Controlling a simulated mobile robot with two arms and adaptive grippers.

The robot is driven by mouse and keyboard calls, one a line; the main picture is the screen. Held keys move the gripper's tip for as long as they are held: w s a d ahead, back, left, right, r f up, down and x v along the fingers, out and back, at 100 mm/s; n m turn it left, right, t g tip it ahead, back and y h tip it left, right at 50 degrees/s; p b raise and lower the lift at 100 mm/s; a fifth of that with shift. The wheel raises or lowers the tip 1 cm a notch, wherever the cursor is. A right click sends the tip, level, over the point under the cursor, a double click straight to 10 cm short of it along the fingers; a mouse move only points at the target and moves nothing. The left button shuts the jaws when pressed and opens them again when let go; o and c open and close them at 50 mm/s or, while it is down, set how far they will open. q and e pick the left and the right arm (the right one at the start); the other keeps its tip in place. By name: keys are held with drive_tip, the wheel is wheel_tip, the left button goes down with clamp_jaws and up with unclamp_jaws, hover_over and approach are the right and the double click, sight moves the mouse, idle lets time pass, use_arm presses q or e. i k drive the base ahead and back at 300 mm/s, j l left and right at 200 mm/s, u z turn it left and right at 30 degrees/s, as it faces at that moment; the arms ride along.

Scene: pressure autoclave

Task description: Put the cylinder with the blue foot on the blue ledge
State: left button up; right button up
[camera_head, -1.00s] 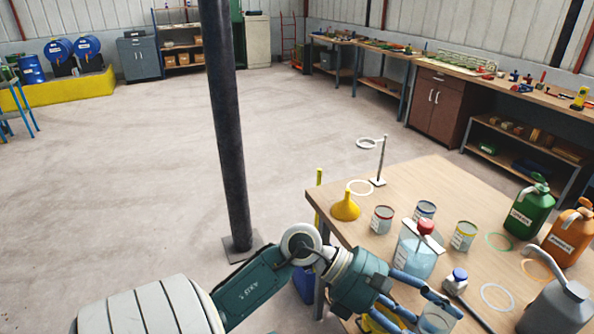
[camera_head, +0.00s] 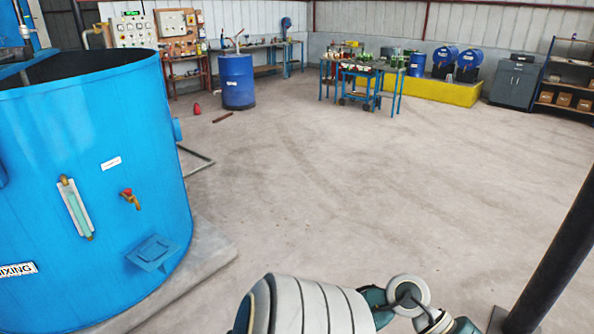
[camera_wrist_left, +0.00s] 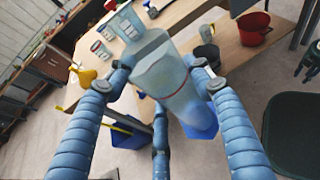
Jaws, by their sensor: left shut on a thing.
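In the left wrist view my left gripper (camera_wrist_left: 163,80) is shut on a clear, grey-blue cylinder (camera_wrist_left: 160,72) with a thin reddish line around it. The fingers press on it from both sides. A blue patch shows at its lower end, but I cannot tell if this is its foot or a thing behind. In the head view a small blue ledge (camera_head: 153,252) juts from the lower wall of the big blue tank (camera_head: 110,130). Only part of my left arm shows there, at the bottom; the cylinder is out of that view. My right gripper is in neither view.
A dark post (camera_head: 560,255) stands on the right. The floor (camera_head: 340,190) between it and the tank is clear. In the wrist view the wooden table (camera_wrist_left: 235,50) carries cans, a yellow funnel (camera_wrist_left: 87,77) and a red pot (camera_wrist_left: 255,27). A blue bin (camera_wrist_left: 130,134) is below.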

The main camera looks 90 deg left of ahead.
sight(153, 251)
drive_tip(key=u, duration=0.45)
drive_tip(key=j+u, duration=0.15)
drive_tip(key=u, duration=0.75)
drive_tip(key=j+u, duration=0.1)
drive_tip(key=u, duration=0.3)
drive_tip(key=i+u, duration=0.1)
drive_tip(key=u, duration=0.35)
drive_tip(key=i+j+u, duration=0.2)
drive_tip(key=u, duration=0.25)
drive_tip(key=i+j+u, duration=0.1)
drive_tip(key=u, duration=0.4)
drive_tip(key=i+u, duration=0.3)
drive_tip(key=u, duration=0.15)
drive_tip(key=i+u, duration=0.2)
drive_tip(key=u, duration=0.3)
